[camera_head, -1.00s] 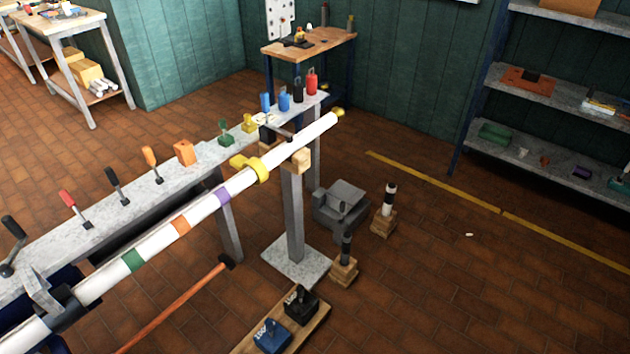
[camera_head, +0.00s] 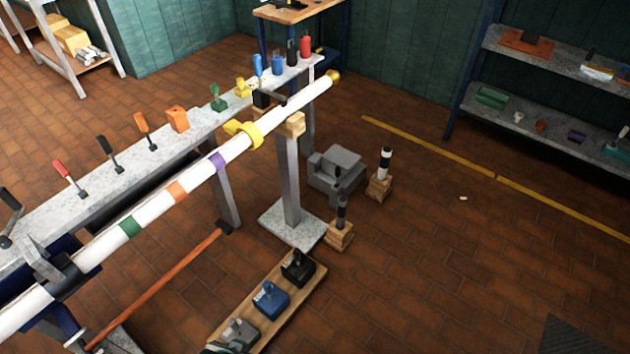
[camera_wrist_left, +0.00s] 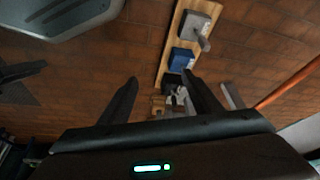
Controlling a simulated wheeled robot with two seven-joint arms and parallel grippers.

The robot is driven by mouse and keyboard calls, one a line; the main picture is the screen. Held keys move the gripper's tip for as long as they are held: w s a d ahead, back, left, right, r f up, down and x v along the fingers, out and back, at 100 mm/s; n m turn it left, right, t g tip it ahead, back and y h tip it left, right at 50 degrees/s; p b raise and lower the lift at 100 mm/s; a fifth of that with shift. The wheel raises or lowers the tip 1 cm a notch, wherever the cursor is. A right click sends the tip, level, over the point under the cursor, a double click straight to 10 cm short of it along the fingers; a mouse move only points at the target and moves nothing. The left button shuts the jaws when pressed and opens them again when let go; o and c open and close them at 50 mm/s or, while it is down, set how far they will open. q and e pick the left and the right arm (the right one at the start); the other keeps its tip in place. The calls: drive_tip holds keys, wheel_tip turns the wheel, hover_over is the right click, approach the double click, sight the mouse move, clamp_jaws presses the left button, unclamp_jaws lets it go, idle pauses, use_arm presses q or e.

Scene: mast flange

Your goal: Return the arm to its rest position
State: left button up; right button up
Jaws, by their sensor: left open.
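My left gripper (camera_wrist_left: 160,90) shows in the left wrist view with two dark fingers spread apart and nothing between them. Beyond the fingers, a wooden board (camera_wrist_left: 162,62) carries a grey block (camera_wrist_left: 193,25), a blue block (camera_wrist_left: 181,58) and a black block. In the head view the same board (camera_head: 303,300) lies low in the middle, with the grey block (camera_head: 238,334) nearest. A dark shape at the bottom edge beside the grey block is too cut off to identify. My right gripper is not recognisable in either view.
A long white mast (camera_head: 200,185) with coloured bands runs diagonally beside a grey bench (camera_head: 105,188) of tools. A post (camera_head: 290,185) stands under its far end. An orange rod (camera_head: 160,285) slants below. Floor on the right is mostly clear; a shelf (camera_head: 545,135) stands behind.

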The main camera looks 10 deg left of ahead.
use_arm(q)
wheel_tip(320, 180, down, 18)
drive_tip(key=s+d+t, duration=0.1)
drive_tip(key=s+d, duration=0.1)
drive_tip(key=s, duration=0.1)
drive_tip(key=shift+f+h, duration=0.15)
drive_tip(key=shift+h, duration=0.15)
drive_tip(key=shift+w, duration=0.1)
idle(0.9)
